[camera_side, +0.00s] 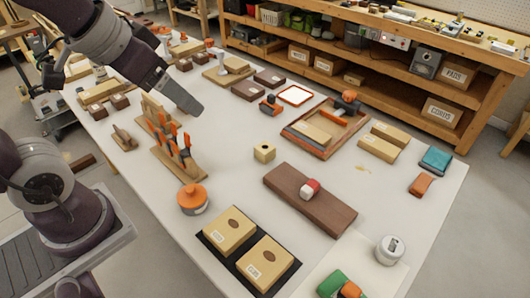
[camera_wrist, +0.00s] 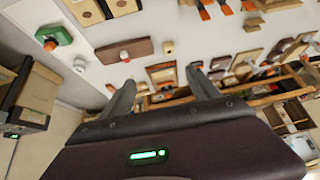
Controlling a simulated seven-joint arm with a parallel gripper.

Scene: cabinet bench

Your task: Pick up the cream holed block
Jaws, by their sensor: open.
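The cream holed block (camera_side: 264,152) is a small cube with a dark hole, standing on the white table near its middle. It also shows small in the wrist view (camera_wrist: 168,47), beyond and between my fingers. My gripper (camera_side: 186,99) is up and to the left of the block in the side view, well apart from it. In the wrist view the two grey fingers of my gripper (camera_wrist: 160,90) are spread wide with nothing between them.
A brown board (camera_side: 325,213) with a red and white piece lies just right of the block. A wooden rack with orange-handled tools (camera_side: 178,165) stands to its left. A wooden tray (camera_side: 292,125) lies behind it. The tabletop immediately around the block is clear.

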